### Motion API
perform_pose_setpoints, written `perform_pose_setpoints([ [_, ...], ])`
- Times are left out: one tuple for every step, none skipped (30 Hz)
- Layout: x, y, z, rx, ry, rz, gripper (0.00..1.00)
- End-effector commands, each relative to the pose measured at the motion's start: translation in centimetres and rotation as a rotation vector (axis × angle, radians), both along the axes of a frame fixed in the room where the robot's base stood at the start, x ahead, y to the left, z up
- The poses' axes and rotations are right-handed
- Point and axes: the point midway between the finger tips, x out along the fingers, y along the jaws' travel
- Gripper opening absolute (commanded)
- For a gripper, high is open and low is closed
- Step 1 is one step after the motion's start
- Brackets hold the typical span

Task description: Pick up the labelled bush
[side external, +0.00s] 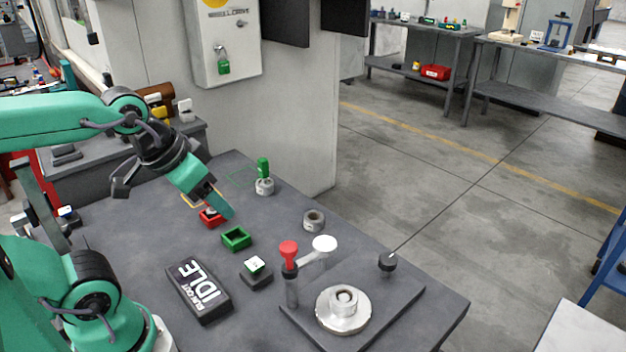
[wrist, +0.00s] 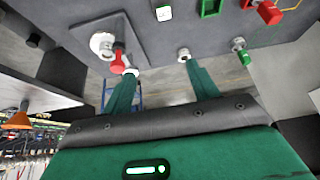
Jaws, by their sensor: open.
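A short grey bush (side external: 313,221) with a dark bore stands upright on the bench, right of the green square frame; it also shows in the wrist view (wrist: 183,54). A similar metal piece (side external: 343,296) sits on the round silver disc of the fixture plate. Any label on either is too small to read. My gripper (side external: 222,210) is open and empty. It is above the bench, left of the bush and apart from it, beside the red block. In the wrist view the two green fingers of my gripper (wrist: 162,82) are spread, with the bush beyond them.
A red block (side external: 211,217), a green square frame (side external: 236,239) and a button box (side external: 256,273) stand nearby. A green-topped grey piece (side external: 264,180) is at the back. The red-knobbed clamp (side external: 289,250) rises from the fixture plate (side external: 392,302). An IDLE sign (side external: 199,290) lies in front.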

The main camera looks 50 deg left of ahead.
Motion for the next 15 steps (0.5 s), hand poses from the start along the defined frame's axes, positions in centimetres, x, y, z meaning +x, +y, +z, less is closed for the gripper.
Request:
perform_pose_setpoints([
  [0.01, 0.0, 0.0, 0.0, 0.0, 0.0, 0.59],
  [0.01, 0.0, 0.0, 0.0, 0.0, 0.0, 0.65],
  [0.01, 0.0, 0.0, 0.0, 0.0, 0.0, 0.73],
  [0.01, 0.0, 0.0, 0.0, 0.0, 0.0, 0.74],
  [0.01, 0.0, 0.0, 0.0, 0.0, 0.0, 0.74],
  [0.01, 0.0, 0.0, 0.0, 0.0, 0.0, 0.74],
  [0.01, 0.0, 0.0, 0.0, 0.0, 0.0, 0.74],
  [0.01, 0.0, 0.0, 0.0, 0.0, 0.0, 0.74],
  [0.01, 0.0, 0.0, 0.0, 0.0, 0.0, 0.74],
  [0.02, 0.0, 0.01, 0.0, 0.0, 0.0, 0.74],
  [0.01, 0.0, 0.02, 0.0, 0.0, 0.0, 0.74],
  [0.02, 0.0, 0.07, 0.0, 0.0, 0.0, 0.74],
  [0.03, 0.0, 0.14, 0.0, -0.001, 0.0, 0.74],
  [0.04, 0.0, 0.24, 0.0, -0.001, 0.0, 0.74],
  [0.06, 0.0, 0.44, 0.0, -0.002, 0.0, 0.74],
])
